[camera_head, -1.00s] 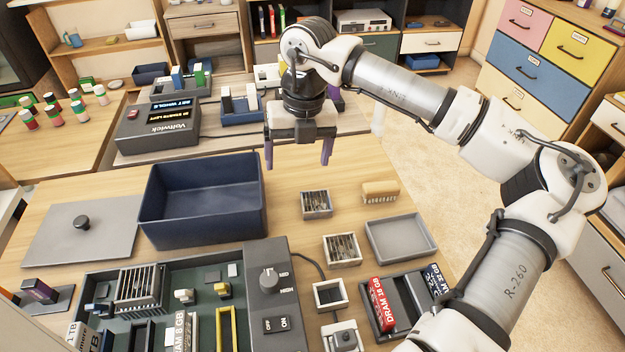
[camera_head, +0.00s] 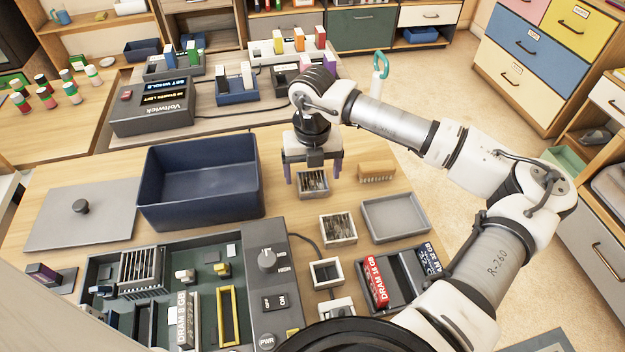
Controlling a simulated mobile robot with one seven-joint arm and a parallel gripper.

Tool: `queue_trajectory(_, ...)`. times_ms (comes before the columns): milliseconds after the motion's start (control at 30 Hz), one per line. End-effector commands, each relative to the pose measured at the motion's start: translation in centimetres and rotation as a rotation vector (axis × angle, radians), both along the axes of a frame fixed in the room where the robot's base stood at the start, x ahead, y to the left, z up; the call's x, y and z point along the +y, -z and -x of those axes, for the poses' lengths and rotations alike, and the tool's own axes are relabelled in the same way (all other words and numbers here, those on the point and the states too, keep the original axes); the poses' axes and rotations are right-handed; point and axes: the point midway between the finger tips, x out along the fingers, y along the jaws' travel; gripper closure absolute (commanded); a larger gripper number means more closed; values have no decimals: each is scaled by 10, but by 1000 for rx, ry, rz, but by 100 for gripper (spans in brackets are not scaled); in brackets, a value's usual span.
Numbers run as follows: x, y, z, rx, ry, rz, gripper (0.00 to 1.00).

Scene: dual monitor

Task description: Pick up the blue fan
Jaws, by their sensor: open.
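Small square pale-framed units stand in a column right of the dark blue bin. The far one (camera_head: 313,186) and the middle one (camera_head: 338,229) have dark, brownish slatted insides; the near one (camera_head: 327,273) looks hollow and dark. They may be fans, but none looks clearly blue, so I cannot tell which is the blue fan. My gripper (camera_head: 313,172) points down over the far unit with its two purple fingers apart, one on either side of it in the picture. It is open and holds nothing. The gripper partly hides that unit; the height between them is unclear.
The dark blue bin (camera_head: 203,208) stands left of the gripper. A tan brush (camera_head: 377,172) and an empty grey tray (camera_head: 395,217) lie to the right. A circuit board case (camera_head: 240,250) and a DRAM holder (camera_head: 405,290) are in front.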

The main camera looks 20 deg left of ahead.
Motion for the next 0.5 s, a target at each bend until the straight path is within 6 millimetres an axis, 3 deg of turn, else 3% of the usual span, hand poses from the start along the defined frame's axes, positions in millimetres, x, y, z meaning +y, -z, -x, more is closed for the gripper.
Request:
queue_trajectory(167,0,18,0,0,0,-1,15)
queue_trajectory(400,0,20,0,-1,0,0,15)
queue_trajectory(500,0,20,0,-1,0,0,26)
